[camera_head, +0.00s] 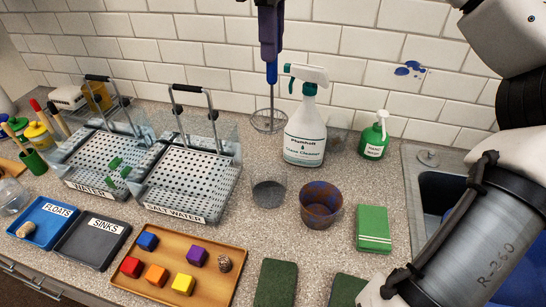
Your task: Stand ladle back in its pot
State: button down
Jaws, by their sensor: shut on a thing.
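My gripper (270,50) is at the top centre, partly cut off by the frame edge. It is shut on the blue handle of the ladle (271,75). The ladle hangs upright, with a thin shaft and a round head at the bottom. The head is in front of the tiled wall and left of the spray bottle, apart from the pots. A brown and blue pot (320,208) stands on the counter, to the lower right of the ladle. I cannot tell which vessel is the ladle's pot.
A white spray bottle (305,130) and a green soap bottle (374,138) stand near the wall. Two clear tubs with perforated baskets (188,178) stand at the left. A wooden tray (215,258) with coloured blocks lies in front. A green sponge (373,228) and a sink are right.

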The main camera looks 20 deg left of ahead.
aim_at(272, 82)
notch_tip(272, 82, down, 14)
jog(key=shift+b, duration=0.95)
jog(key=shift+f, duration=2.45)
jog(key=c, duration=1.4)
grip_release()
notch_tip(272, 82, up, 12)
jog(key=shift+r+b, duration=0.15)
jog(key=shift+b, duration=0.45)
